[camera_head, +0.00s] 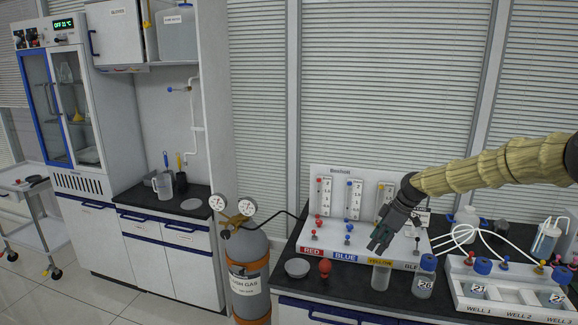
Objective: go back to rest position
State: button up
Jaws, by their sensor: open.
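My gripper (380,240) hangs at the end of my arm, which reaches in from the right in a yellowish ribbed sleeve. It is open, with its fingers pointing down and to the left. It is in front of the white flow-meter panel (334,228) with its RED, BLUE and YELLOW labels. A clear empty-looking beaker (381,275) stands below the gripper, and I see nothing between the fingers. The gripper and wrist hide part of the panel's right side.
A blue-capped bottle (425,277) marked 20 stands right of the beaker. A white well rack (512,290) with bottles fills the right of the dark bench. A small dish (297,268) and red bulb (325,268) lie left. A gas cylinder (248,272) stands beside the bench; floor is free farther left.

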jog(key=s+a+f+m+b, duration=0.1)
jog(key=s+a+f, duration=0.35)
jog(key=f, duration=0.45)
jog(key=s+a+f+m+b, duration=0.15)
jog(key=s+a+f, duration=0.35)
jog(key=f, duration=0.5)
jog(key=s+a+f+m+h+b, duration=0.1)
jog(key=s+a+f+m+b, duration=0.2)
jog(key=s+f, duration=1.4)
jog(key=s+d+f+m+g+h+b, duration=0.15)
jog(key=s+f, duration=0.25)
jog(key=s, duration=0.5)
jog(key=s+f+m, duration=0.3)
jog(key=s, duration=0.7)
jog(key=s+d+m+h+b, duration=0.1)
jog(key=s+d+m, duration=0.1)
jog(key=s, duration=0.6)
jog(key=s+d+m+b, duration=0.1)
jog(key=s+d, duration=0.1)
jog(key=s, duration=0.5)
jog(key=shift+s+d+f+m+h, duration=0.2)
jog(key=shift+s+d+m+h, duration=0.1)
jog(key=shift+s+m+h, duration=0.1)
jog(key=shift+w, duration=0.1)
